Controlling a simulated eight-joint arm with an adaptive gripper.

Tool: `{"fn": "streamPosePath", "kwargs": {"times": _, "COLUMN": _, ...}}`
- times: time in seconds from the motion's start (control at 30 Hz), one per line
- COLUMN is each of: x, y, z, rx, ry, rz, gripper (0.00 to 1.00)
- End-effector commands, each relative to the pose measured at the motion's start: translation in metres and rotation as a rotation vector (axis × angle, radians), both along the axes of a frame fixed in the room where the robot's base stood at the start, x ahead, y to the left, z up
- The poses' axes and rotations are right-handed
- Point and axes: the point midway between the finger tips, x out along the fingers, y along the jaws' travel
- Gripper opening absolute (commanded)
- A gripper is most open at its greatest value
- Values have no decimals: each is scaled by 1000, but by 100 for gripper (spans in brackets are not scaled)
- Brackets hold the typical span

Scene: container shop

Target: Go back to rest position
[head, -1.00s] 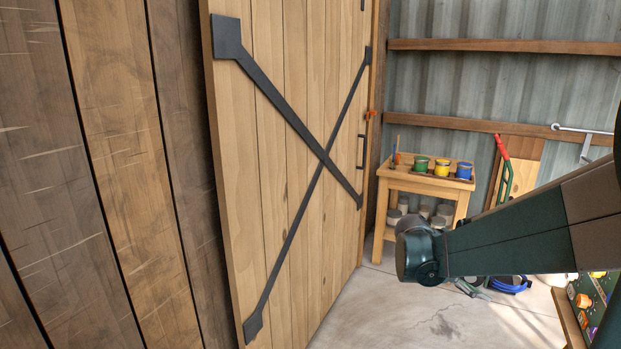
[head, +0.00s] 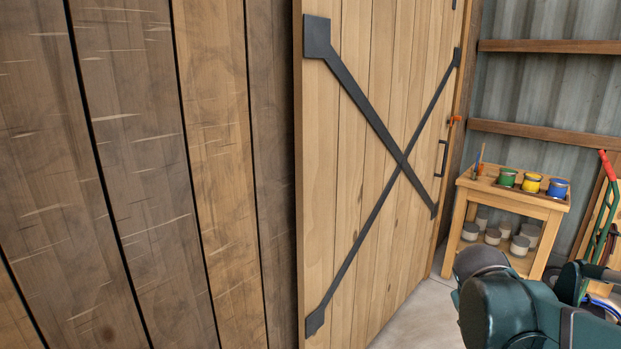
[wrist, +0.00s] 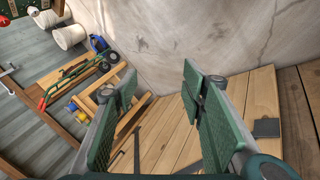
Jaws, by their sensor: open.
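My gripper (wrist: 155,105) shows in the wrist view with its two green finger pads spread wide apart. It is open and nothing lies between the pads. In the head view my arm is folded at the lower right, and the gripper's fingers cannot be made out there. The wooden door (head: 375,150) with a dark metal X brace stands at the middle of the head view. It also shows in the wrist view (wrist: 180,138) below and beyond the fingers.
A small wooden bench (head: 508,200) with a green pot (head: 507,178), a yellow pot (head: 532,183) and a blue pot (head: 558,188) stands behind my arm. A plank wall (head: 150,150) fills the left. Some floor (head: 415,315) is bare.

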Motion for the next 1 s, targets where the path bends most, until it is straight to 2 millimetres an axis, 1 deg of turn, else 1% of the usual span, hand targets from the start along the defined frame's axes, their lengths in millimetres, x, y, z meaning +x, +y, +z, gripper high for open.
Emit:
{"fn": "streamPosePath", "kwargs": {"times": 0.03, "x": -3, "y": 12, "z": 0, "rx": 22, "ry": -18, "rz": 10, "gripper": 41}}
{"fn": "streamPosePath", "kwargs": {"times": 0.2, "x": -11, "y": 53, "z": -2, "rx": 106, "ry": -78, "rz": 34, "gripper": 41}}
{"fn": "streamPosePath", "kwargs": {"times": 0.47, "x": -28, "y": 112, "z": -5, "rx": 241, "ry": -165, "rz": 60, "gripper": 41}}
{"fn": "streamPosePath", "kwargs": {"times": 0.7, "x": -46, "y": 165, "z": -8, "rx": 370, "ry": -235, "rz": 81, "gripper": 41}}
{"fn": "streamPosePath", "kwargs": {"times": 0.9, "x": -59, "y": 199, "z": -9, "rx": 464, "ry": -280, "rz": 88, "gripper": 41}}
{"fn": "streamPosePath", "kwargs": {"times": 1.0, "x": -63, "y": 209, "z": -9, "rx": 493, "ry": -292, "rz": 89, "gripper": 41}}
